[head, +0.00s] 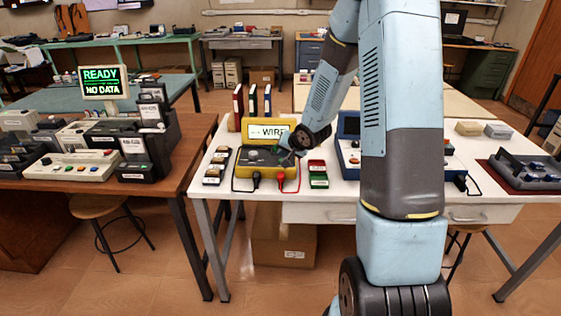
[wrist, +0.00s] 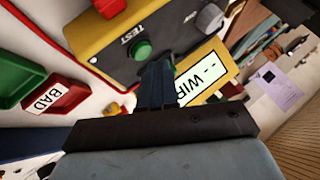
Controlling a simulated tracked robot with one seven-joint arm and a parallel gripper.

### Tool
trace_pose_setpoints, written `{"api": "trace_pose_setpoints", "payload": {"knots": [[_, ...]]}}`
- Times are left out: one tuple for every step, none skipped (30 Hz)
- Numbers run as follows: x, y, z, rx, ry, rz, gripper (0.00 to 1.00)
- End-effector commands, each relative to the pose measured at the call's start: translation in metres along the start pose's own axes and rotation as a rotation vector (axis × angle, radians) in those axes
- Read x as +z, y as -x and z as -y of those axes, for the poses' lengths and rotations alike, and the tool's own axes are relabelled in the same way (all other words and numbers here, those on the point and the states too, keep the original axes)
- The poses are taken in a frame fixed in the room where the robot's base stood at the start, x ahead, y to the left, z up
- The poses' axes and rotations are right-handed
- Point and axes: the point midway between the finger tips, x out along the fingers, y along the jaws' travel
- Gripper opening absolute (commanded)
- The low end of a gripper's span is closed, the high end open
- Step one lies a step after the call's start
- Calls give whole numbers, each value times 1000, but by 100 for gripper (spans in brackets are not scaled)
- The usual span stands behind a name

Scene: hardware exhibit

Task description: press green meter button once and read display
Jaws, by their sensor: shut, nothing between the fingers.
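The yellow meter (head: 250,160) stands on the white table, with a dark face and red and black leads. The green button (wrist: 141,49) sits beside the word "TEST" on the meter face. My gripper (wrist: 158,68) is shut and empty, its fingertips close beside the green button. I cannot tell whether they touch it. In the head view my gripper (head: 285,150) is over the meter's right side.
A red "BAD" tray (wrist: 62,97) and a green tray (wrist: 20,72) lie near the meter. Small parts (head: 215,165) line its left. Upright binders (head: 253,100) stand behind. A blue device (head: 348,150) is to the right. A screen (head: 102,82) on the brown table reads "READY NO DATA".

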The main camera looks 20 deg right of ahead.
Motion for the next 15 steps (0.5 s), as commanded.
{"api": "trace_pose_setpoints", "payload": {"knots": [[1,-1,-1,0,-1,1,0],[2,-1,-1,0,-1,1,0],[2,-2,-2,0,0,1,0],[3,-3,-2,0,0,1,0],[4,-3,-3,0,0,1,0],[4,-3,-3,0,0,1,0],[4,-4,-3,0,0,1,0],[4,-4,-3,0,0,1,0],[4,-4,-3,0,0,1,0],[4,-4,-3,0,0,1,0],[4,-4,-3,0,0,1,0],[4,-4,-3,0,0,1,0],[4,-4,-3,0,0,1,0],[4,-4,-3,0,0,1,0],[4,-4,-3,0,0,1,0]]}}
